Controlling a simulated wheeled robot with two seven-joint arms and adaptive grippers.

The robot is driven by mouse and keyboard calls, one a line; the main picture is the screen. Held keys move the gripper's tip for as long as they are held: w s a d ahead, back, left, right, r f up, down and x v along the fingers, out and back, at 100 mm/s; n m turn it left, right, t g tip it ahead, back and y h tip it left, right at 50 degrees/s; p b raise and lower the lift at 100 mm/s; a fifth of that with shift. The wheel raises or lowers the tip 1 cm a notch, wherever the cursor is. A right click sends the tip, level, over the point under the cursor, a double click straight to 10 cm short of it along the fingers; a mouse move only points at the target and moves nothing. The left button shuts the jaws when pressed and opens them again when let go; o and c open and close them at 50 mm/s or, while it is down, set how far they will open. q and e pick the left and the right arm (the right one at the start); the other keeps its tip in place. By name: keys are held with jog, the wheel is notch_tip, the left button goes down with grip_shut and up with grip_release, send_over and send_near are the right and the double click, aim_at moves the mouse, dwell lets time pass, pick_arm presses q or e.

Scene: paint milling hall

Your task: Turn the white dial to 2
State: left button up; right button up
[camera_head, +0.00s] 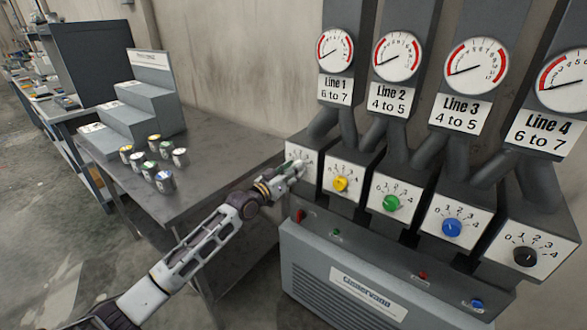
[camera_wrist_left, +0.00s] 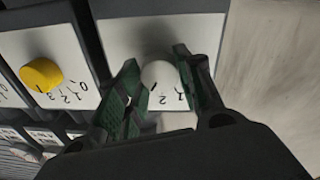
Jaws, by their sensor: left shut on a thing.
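The white dial (camera_wrist_left: 158,75) sits on a white number plate at the far left of the row of dials. In the left wrist view it is between the green-padded fingers of my left gripper (camera_wrist_left: 157,70), which is shut on it. A dark pointer mark shows on the dial's lower part; I cannot tell exactly which number it meets. In the head view my left gripper (camera_head: 292,171) covers the dial and part of its plate (camera_head: 301,154). My right gripper is not in view.
The yellow dial (camera_head: 341,184), green dial (camera_head: 391,203), blue dial (camera_head: 452,228) and black dial (camera_head: 525,257) follow to the right. Gauges stand above them, the first (camera_head: 335,50) over Line 1. A grey table (camera_head: 215,185) at left holds several small cans (camera_head: 165,182).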

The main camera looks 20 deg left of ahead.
pick_arm(q)
jog(key=shift+n+t+p, duration=0.3)
jog(key=shift+n+p, duration=0.95)
jog(key=shift+n, duration=1.95)
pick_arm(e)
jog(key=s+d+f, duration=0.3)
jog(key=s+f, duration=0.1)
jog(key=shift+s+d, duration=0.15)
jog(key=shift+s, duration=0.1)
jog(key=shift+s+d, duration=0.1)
pick_arm(q)
jog(key=o, duration=1.1)
jog(key=shift+c, duration=0.2)
jog(key=shift+s+f, duration=0.1)
jog(key=shift+s, duration=0.05)
jog(key=r+v, duration=0.1)
jog(key=v, duration=1)
jog(key=shift+s+f, duration=0.35)
jog(key=shift+f, duration=0.05)
